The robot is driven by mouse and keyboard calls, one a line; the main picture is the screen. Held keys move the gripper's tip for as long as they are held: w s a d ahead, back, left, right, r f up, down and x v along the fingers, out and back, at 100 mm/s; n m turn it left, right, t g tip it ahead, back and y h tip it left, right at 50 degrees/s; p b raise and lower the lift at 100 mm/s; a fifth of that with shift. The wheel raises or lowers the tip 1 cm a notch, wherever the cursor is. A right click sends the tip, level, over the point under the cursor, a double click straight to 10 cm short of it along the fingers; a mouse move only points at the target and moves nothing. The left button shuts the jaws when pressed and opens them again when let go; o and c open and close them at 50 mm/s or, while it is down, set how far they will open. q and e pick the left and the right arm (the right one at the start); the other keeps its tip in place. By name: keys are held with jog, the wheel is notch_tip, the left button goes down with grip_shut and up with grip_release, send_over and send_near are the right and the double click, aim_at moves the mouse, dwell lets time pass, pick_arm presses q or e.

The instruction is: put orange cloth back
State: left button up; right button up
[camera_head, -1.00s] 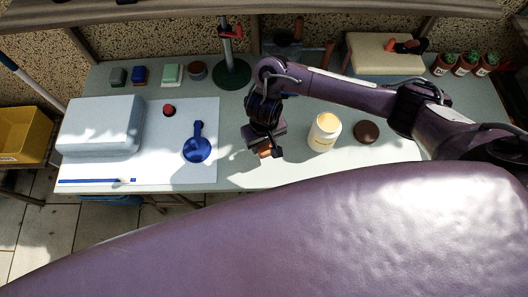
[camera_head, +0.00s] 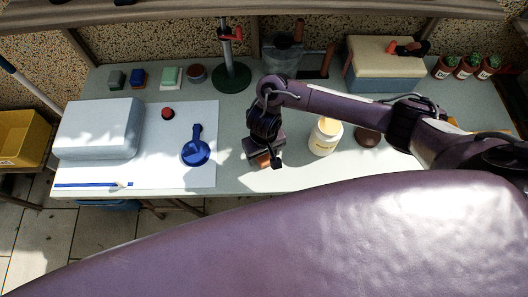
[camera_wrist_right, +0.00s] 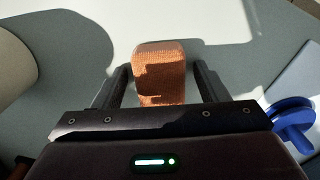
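The orange cloth (camera_wrist_right: 162,85) shows in the right wrist view as a small folded block with a ribbed texture, partly in shadow. In the head view only a bit of the orange cloth (camera_head: 264,160) shows under my right gripper (camera_head: 268,162), between the white mat and the jar. In the wrist view the two fingers of my right gripper (camera_wrist_right: 162,78) are spread, one on each side of the cloth, with slim gaps. Whether the cloth rests on the table is hard to tell. My left gripper is not in view.
A cream jar (camera_head: 325,136) and a brown disc (camera_head: 367,136) stand right of the gripper. A blue pan-like item (camera_head: 195,150) and a pale box (camera_head: 98,128) lie on the white mat (camera_head: 190,115) at left. The table's front edge is close below.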

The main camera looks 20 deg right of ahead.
jog(key=shift+r, duration=0.1)
jog(key=shift+r, duration=0.35)
notch_tip(320, 180, up, 11)
jog(key=p, duration=0.6)
jog(key=shift+r, duration=0.2)
jog(key=shift+s, duration=0.1)
